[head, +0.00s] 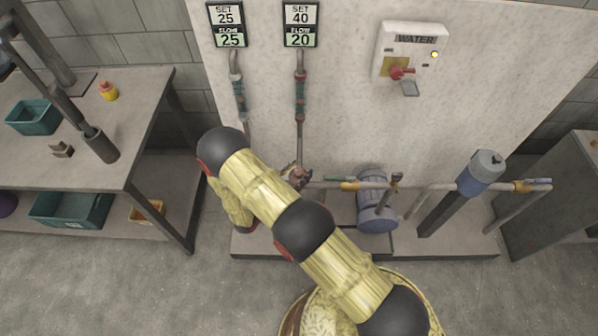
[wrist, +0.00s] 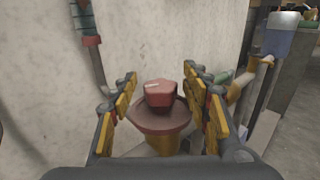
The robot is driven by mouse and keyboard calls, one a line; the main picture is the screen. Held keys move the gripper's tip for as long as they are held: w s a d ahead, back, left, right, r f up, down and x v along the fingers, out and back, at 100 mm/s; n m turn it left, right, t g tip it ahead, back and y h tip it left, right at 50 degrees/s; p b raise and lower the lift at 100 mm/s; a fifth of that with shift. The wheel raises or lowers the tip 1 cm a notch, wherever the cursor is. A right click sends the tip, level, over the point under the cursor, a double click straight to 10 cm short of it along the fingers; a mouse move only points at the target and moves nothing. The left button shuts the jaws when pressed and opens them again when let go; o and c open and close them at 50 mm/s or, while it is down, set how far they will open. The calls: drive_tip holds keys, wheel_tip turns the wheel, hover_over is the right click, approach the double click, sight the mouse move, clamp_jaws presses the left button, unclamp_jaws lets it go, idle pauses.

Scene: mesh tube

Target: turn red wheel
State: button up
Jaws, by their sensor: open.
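The red wheel (wrist: 160,115) shows in the middle of the wrist view, a dull red disc with a brighter red hub on top, above a yellow fitting. My gripper (wrist: 160,84) is open, its yellow and grey fingers on the left and right sides of the wheel. A gap shows between each finger and the hub; I cannot tell whether any finger touches the disc. In the head view my arm crosses the middle and covers much of the area by the pipes, so the gripper is not clear there.
Two pipes with flow displays (head: 227,25) run down the pale wall. A WATER panel (head: 411,50) with a red switch and lit yellow lamp hangs at the right. A blue tank (head: 376,205) stands below. A workbench (head: 130,110) stands at the left.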

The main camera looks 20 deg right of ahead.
drive_tip(key=shift+c, duration=0.5)
drive_tip(key=c, duration=1.1)
drive_tip(key=shift+o, duration=0.2)
drive_tip(key=shift+t, duration=0.3)
drive_tip(key=n+t+y+p, duration=0.2)
drive_tip(key=n+t+y, duration=0.2)
drive_tip(key=shift+s+d+n+t+y, duration=0.1)
drive_tip(key=shift+n+t+y, duration=0.2)
drive_tip(key=shift+t+y, duration=0.1)
drive_tip(key=n+t+y, duration=0.1)
drive_tip(key=n+y, duration=0.1)
drive_tip(key=n+t+y+p, duration=0.1)
drive_tip(key=y, duration=0.2)
drive_tip(key=shift+n+t, duration=0.3)
drive_tip(key=shift+n, duration=0.1)
drive_tip(key=shift+n+y, duration=0.3)
drive_tip(key=shift+y, duration=0.6)
drive_tip(key=o, duration=1.2)
drive_tip(key=shift+c, duration=0.2)
